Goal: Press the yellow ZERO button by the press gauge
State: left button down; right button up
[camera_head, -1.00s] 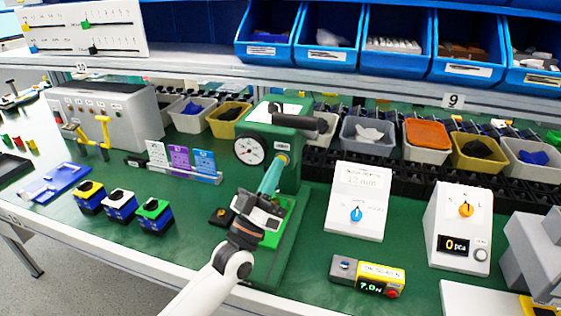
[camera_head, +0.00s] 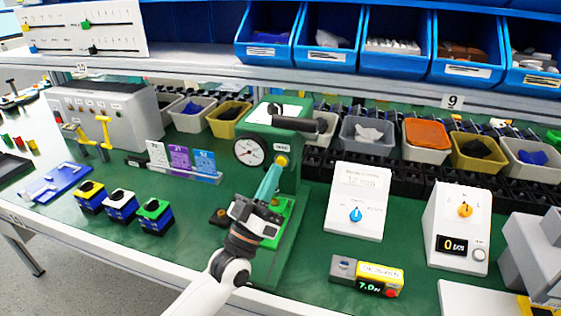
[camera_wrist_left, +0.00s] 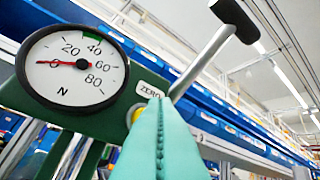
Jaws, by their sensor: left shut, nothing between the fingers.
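The green press (camera_head: 290,190) carries a round white gauge (camera_head: 250,151), which fills the upper left of the left wrist view (camera_wrist_left: 72,65). Its red needle points left, by the 0 mark. The yellow ZERO button (camera_head: 282,160) is on the press, right of the gauge. In the left wrist view the button (camera_wrist_left: 135,113) is mostly hidden behind my fingers, below the white ZERO label (camera_wrist_left: 149,90). My left gripper (camera_head: 277,168) is shut and empty, its teal fingertips just below and in front of the button. I cannot tell whether they touch it. My right gripper is not in view.
The press's black-ended lever (camera_head: 298,124) sticks out above the gripper. A card rack (camera_head: 180,165) and several small coloured boxes (camera_head: 120,206) are to the left. A white dial box (camera_head: 357,203) and a yellow-grey readout box (camera_head: 366,277) are to the right.

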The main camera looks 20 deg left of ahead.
pick_arm(q)
jog(key=s+p, duration=0.2)
jog(key=s, duration=0.3)
jog(key=shift+a, duration=0.1)
dwell(0.7)
